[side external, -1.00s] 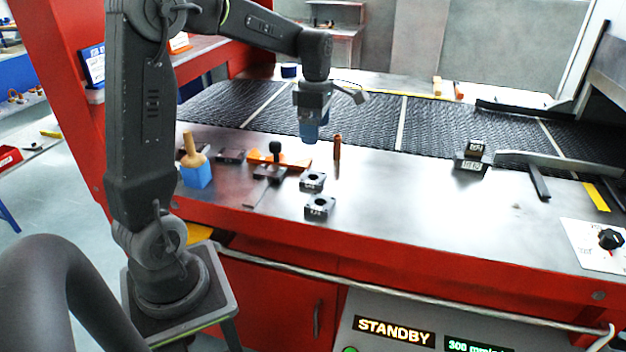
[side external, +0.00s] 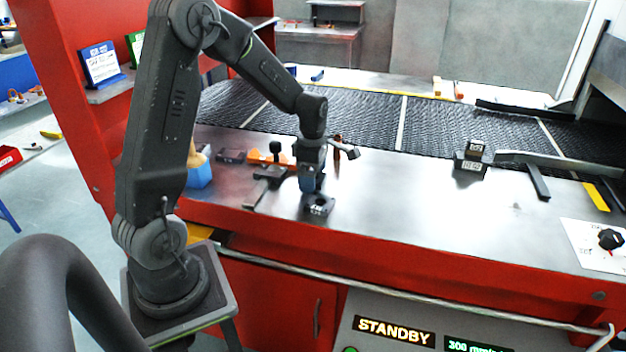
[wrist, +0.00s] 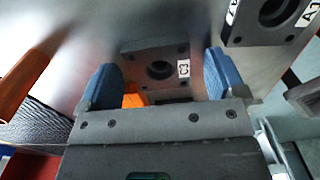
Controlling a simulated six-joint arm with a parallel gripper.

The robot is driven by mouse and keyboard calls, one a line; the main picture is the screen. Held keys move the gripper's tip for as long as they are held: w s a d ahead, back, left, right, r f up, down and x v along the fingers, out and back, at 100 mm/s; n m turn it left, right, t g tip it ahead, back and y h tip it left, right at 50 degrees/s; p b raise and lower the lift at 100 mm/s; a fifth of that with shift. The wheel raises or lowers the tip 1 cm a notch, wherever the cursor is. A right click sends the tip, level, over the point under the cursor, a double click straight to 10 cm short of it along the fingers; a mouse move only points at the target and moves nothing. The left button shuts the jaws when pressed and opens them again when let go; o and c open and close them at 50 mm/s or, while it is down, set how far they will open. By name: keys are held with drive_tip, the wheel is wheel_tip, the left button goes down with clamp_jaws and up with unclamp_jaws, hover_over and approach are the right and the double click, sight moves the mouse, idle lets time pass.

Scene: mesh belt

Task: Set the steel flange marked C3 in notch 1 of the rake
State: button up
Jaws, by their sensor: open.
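The steel flange marked C3 (wrist: 138,58) is a dark square plate with a round bore, lying on the steel table. In the wrist view it sits between the blue fingertips of my gripper (wrist: 160,72), with gaps on both sides. My gripper, also in the side view (side external: 309,188), is open, low over the table and empty. There it hides the C3 flange. A second flange (side external: 319,206), with a label starting with A in the wrist view (wrist: 240,30), lies closer to the table's front edge. An orange piece (side external: 256,157) may be the rake; its notches cannot be made out.
A dark tool with a black knob (side external: 274,171) and a blue block (side external: 199,176) are to the left. A brown upright peg (side external: 338,140) stands behind my gripper, near the mesh belt (side external: 370,115). Stacked dark blocks (side external: 472,158) are to the right.

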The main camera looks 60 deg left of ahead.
drive_tip(key=shift+c, duration=0.3)
drive_tip(key=c, duration=1.2)
drive_tip(key=shift+c, duration=0.2)
